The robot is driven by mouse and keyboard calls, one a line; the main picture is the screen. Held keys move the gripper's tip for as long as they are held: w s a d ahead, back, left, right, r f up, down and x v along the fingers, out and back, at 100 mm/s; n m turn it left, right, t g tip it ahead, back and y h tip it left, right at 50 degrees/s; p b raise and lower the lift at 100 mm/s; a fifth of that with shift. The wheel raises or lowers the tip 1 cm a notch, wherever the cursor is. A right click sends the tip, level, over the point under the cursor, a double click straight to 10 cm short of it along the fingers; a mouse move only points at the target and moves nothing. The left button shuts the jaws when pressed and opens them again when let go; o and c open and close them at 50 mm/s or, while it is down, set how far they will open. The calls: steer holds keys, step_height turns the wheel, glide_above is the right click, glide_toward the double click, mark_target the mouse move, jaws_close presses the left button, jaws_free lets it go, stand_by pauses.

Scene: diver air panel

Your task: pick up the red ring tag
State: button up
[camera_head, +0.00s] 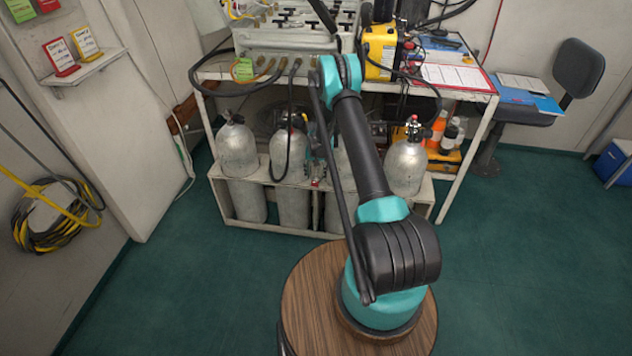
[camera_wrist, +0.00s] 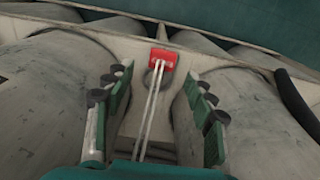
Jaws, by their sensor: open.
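The red ring tag (camera_wrist: 163,58) shows in the wrist view as a small red piece with a pale mark, at the upper middle. Two thin white strands run from it down between my fingers. It is over a pale rack board, between two grey cylinders. My gripper (camera_wrist: 157,80) is open, one finger on each side of the strands, and the red piece is just beyond the fingertips. No finger is seen touching it. In the head view my arm covers most of this spot, and I cannot make out the gripper clearly.
Grey air cylinders (camera_head: 237,150) stand in a white rack (camera_head: 230,182) under the bench, close around my gripper. A right-hand cylinder (camera_head: 405,168) has a red-topped valve. A black hose (camera_wrist: 294,100) hangs at right. The green floor (camera_head: 530,240) is open at right.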

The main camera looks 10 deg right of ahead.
mark_target(315, 181)
steer(key=shift+w+f, duration=0.1)
steer(key=shift+f, duration=1.45)
steer(key=c, duration=1.1)
